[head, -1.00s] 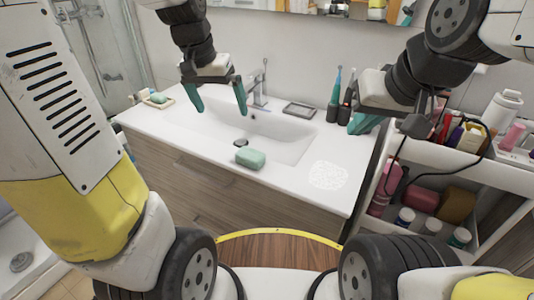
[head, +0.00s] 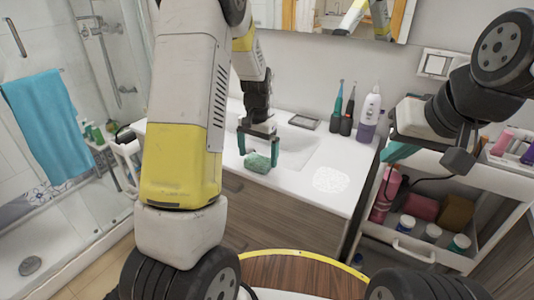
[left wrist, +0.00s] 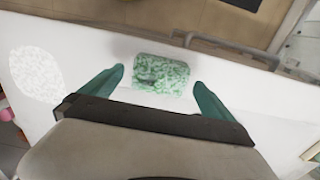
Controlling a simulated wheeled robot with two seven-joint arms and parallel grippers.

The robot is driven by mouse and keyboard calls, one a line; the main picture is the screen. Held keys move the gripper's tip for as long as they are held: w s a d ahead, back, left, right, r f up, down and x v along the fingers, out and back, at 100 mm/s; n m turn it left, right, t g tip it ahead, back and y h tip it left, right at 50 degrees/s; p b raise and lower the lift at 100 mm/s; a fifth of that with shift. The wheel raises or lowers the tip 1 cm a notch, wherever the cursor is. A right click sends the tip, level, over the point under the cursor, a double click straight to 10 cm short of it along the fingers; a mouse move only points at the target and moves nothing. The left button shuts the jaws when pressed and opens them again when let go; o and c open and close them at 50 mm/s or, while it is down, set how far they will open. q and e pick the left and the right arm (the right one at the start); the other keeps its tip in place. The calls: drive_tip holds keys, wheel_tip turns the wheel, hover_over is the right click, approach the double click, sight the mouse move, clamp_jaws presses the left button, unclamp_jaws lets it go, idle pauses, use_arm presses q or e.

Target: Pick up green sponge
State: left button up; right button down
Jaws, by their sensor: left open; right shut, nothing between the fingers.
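The green sponge (head: 258,162) lies on the white counter at the front rim of the sink. In the left wrist view the sponge (left wrist: 160,75) looks mottled green and white. My left gripper (head: 259,154) is open, with its teal fingers on either side of the sponge. In the left wrist view the sponge sits between the fingertips, with a gap at each side. Contact is not visible. My right gripper (head: 398,152) is shut and empty, to the right of the counter near the cart; its fingers are partly hidden.
The sink basin (head: 295,150) lies behind the sponge. A white textured patch (head: 331,180) is on the counter to the right. Toothbrushes (head: 347,118) and a white-purple bottle (head: 369,115) stand at the back. A loaded cart (head: 420,245) is at right.

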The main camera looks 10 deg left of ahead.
use_arm(q)
wheel_tip(320, 180, down, 2)
drive_tip(key=shift+f, duration=0.1)
drive_tip(key=c, duration=1.6)
drive_tip(key=shift+o, duration=0.2)
drive_tip(key=shift+r, duration=0.6)
drive_tip(key=r, duration=0.2)
drive_tip(key=shift+s+d+r, duration=0.1)
drive_tip(key=shift+s+r, duration=0.2)
drive_tip(key=shift+r, duration=0.05)
drive_tip(key=s+d+r, duration=0.1)
drive_tip(key=s+d, duration=0.3)
drive_tip(key=s, duration=1.1)
drive_tip(key=shift+r, duration=0.15)
